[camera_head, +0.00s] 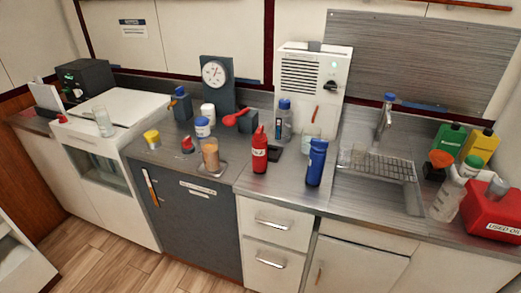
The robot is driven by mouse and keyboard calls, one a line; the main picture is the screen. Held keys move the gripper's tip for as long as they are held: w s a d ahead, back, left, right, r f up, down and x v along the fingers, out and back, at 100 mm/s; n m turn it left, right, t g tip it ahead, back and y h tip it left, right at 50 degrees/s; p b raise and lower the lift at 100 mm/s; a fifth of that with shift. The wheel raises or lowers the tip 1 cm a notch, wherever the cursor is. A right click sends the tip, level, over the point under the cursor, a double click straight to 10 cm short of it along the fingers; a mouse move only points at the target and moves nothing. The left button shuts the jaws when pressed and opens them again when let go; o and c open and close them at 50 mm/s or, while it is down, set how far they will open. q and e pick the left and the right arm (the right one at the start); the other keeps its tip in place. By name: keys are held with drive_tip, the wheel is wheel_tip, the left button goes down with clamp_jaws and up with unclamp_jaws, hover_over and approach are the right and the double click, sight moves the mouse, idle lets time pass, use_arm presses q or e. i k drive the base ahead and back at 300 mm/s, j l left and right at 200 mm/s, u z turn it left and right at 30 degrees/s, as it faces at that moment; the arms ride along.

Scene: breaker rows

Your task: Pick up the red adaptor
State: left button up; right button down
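A small squat red piece (187,146) stands on the dark counter top between a yellow-lidded jar (152,138) and a tan-filled glass (210,154). It is the piece that looks most like the red adaptor, but it is too small to be sure. A red ladle-like item (236,117) lies or hangs further back by a dark grey block. A red bottle (260,150) stands to the right. Neither of my grippers shows in the head view.
A blue-lidded white jar (203,127) stands just behind the small red piece. A blue bottle (316,163) stands left of the sink (375,192). A red waste-oil container (492,211) sits at the far right. The white lid top (125,108) is mostly clear.

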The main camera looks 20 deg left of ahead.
sight(259, 149)
drive_tip(key=i+j, duration=0.15)
drive_tip(key=j, duration=0.2)
drive_tip(key=i+j, duration=0.15)
drive_tip(key=j, duration=0.2)
drive_tip(key=i+j, duration=0.15)
drive_tip(key=j, duration=0.15)
drive_tip(key=i+j, duration=0.15)
drive_tip(key=j, duration=0.2)
